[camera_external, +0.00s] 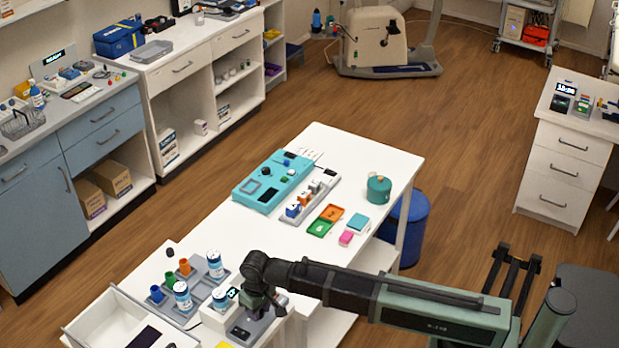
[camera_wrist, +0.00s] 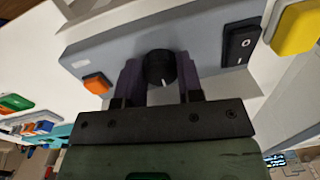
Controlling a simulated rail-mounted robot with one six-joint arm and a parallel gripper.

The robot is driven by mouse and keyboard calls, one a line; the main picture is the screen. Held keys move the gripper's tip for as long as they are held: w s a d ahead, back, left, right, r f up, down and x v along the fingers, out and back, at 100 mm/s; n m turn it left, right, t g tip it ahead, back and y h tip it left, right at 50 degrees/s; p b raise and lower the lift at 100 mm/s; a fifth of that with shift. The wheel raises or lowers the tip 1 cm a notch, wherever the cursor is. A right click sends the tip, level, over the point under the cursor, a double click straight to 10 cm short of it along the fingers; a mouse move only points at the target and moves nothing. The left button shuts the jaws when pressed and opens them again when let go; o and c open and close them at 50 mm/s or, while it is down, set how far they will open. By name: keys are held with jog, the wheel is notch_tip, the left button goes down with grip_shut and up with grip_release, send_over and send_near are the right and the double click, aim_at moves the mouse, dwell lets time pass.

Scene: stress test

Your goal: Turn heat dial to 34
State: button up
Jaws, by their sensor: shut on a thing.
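The heat dial (camera_wrist: 158,68) is a round black knob on a grey panel (camera_wrist: 200,47) in the wrist view. My gripper (camera_wrist: 160,80) has its two purple fingers on either side of the knob, shut on it. The panel also carries an orange button (camera_wrist: 98,83) left of the knob and a black rocker switch (camera_wrist: 238,44) to the right. In the external view my gripper (camera_external: 258,308) points down at the grey device (camera_external: 246,328) near the table's front. The arm hides the knob there. A small lit display (camera_external: 233,293) shows beside it, too small to read.
White and blue jars (camera_external: 214,264) and small coloured cups (camera_external: 184,267) stand in a grey tray close left of my gripper. An open drawer (camera_external: 105,325) lies at the lower left. A turquoise device (camera_external: 262,182) and a teal pot (camera_external: 378,187) stand farther back on the table.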

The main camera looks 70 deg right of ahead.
jog(key=o, duration=0.7)
jog(key=shift+c, duration=0.2)
notch_tip(320, 180, up, 11)
jog(key=p, duration=1)
jog(key=shift+d+p, duration=0.25)
jog(key=shift+p, duration=0.15)
jog(key=shift+f, duration=0.1)
jog(key=s+d+n, duration=0.1)
jog(key=s+n, duration=0.2)
jog(key=s, duration=1.2)
jog(key=shift+s+n+h, duration=0.3)
jog(key=shift+s, duration=0.1)
